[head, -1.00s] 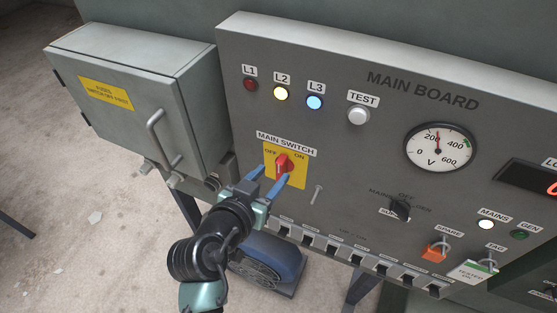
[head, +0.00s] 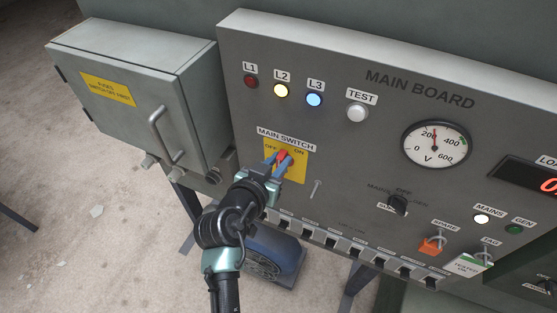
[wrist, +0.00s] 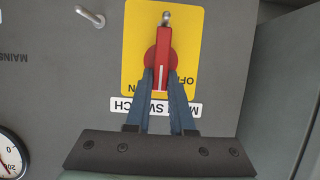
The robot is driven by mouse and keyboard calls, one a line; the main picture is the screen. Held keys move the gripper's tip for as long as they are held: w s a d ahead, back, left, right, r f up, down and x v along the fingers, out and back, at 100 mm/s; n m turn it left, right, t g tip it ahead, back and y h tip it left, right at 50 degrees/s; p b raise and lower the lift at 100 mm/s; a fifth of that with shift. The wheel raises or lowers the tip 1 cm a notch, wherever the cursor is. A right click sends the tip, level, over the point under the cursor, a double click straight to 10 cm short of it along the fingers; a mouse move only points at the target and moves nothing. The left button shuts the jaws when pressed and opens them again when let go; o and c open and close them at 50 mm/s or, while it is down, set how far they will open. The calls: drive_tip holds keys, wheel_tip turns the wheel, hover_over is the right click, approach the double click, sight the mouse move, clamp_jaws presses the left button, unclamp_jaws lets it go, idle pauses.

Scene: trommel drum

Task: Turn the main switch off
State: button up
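The main switch is a red rotary handle (head: 282,156) on a yellow plate (head: 297,172), with OFF at the left and ON at the right. In the wrist view, upside down, the red handle (wrist: 164,45) stands nearly upright and its white mark lies between the two words. I cannot tell which position it is set to. My gripper (head: 277,161) has its blue fingers on both sides of the handle, shut on it. In the wrist view the fingers (wrist: 161,80) cover part of the lettering.
L1 (head: 251,82) is dark red; L2 (head: 281,90) and L3 (head: 314,100) are lit. The voltmeter (head: 435,144) needle stands mid-scale. A grey fuse box (head: 125,105) with a handle stands to the left. A row of small breakers (head: 335,243) runs below the switch.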

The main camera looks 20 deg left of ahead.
clamp_jaws()
drive_tip(key=shift+a+f+b, duration=0.1)
drive_tip(key=shift+b, duration=0.2)
drive_tip(key=shift+a+f+n+t+h+b, duration=0.45)
drive_tip(key=shift+n+h+b, duration=0.7)
drive_tip(key=shift+n+b, duration=0.85)
drive_tip(key=shift+a+f+n+t+h+b, duration=0.45)
drive_tip(key=shift+n+h+b, duration=0.9)
drive_tip(key=shift+n, duration=1.1)
drive_tip(key=shift+a+f+n+t+h+b, duration=0.45)
drive_tip(key=shift+n+h+b, duration=0.55)
drive_tip(key=shift+n+b, duration=1.05)
drive_tip(key=shift+n, duration=0.4)
drive_tip(key=o, duration=0.7)
unclamp_jaws()
